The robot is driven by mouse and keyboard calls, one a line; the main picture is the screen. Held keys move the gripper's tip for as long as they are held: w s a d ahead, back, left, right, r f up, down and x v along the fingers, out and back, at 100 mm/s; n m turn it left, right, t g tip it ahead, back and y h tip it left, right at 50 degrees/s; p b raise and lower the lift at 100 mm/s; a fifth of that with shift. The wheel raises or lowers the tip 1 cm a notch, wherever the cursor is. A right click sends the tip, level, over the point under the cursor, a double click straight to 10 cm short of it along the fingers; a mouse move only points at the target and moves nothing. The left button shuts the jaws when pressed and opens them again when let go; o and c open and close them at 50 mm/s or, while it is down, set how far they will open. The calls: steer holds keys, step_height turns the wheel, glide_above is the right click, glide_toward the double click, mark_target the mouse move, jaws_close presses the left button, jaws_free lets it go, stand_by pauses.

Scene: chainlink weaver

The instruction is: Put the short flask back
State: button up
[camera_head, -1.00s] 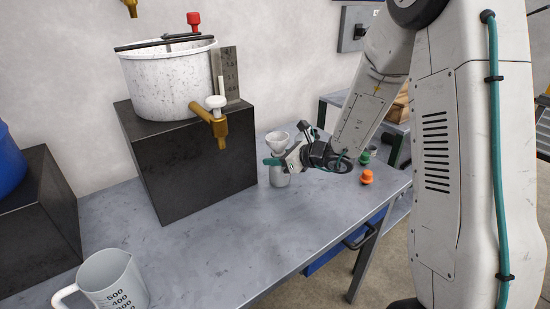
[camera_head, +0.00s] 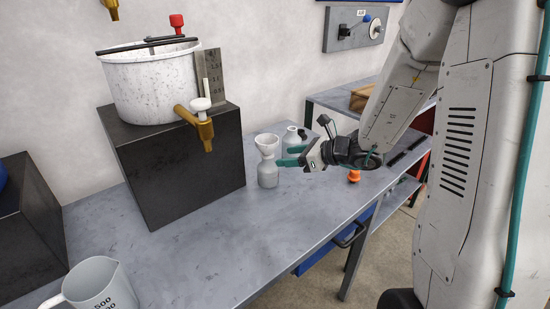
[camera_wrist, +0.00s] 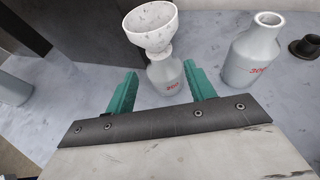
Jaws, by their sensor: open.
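In the wrist view the funnel flask (camera_wrist: 167,76) looks shorter than the other flask (camera_wrist: 250,66), which has red marking. My gripper (camera_head: 291,158) is open and empty, just right of the funnel flask. Its green fingers (camera_wrist: 158,78) point toward that flask in the wrist view; whether they touch it is unclear.
A white pot (camera_head: 152,85) with a brass tap (camera_head: 196,127) sits on the black block (camera_head: 180,170). A measuring jug (camera_head: 98,288) stands at the front left. An orange object (camera_head: 354,176) lies under my arm. The table's front middle is clear.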

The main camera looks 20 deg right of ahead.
steer(key=s+a+r+n+g, duration=0.4)
steer(key=s+a+n, duration=0.1)
steer(key=s+n, duration=0.3)
steer(key=s+a+r+n+g, duration=0.4)
steer(key=s+a+r+n, duration=0.1)
steer(key=s+n, duration=0.25)
steer(key=s+d+r+n+h, duration=0.1)
steer(key=s+d+n+h, duration=0.2)
steer(key=s+n, duration=0.3)
steer(key=s+d+r+n+g+h, duration=0.1)
steer(key=s+d+n+h, duration=0.3)
steer(key=s, duration=0.6)
steer(key=shift+d+r+n+h, duration=0.3)
steer(key=shift+n+h, duration=0.6)
steer(key=shift+n, duration=0.35)
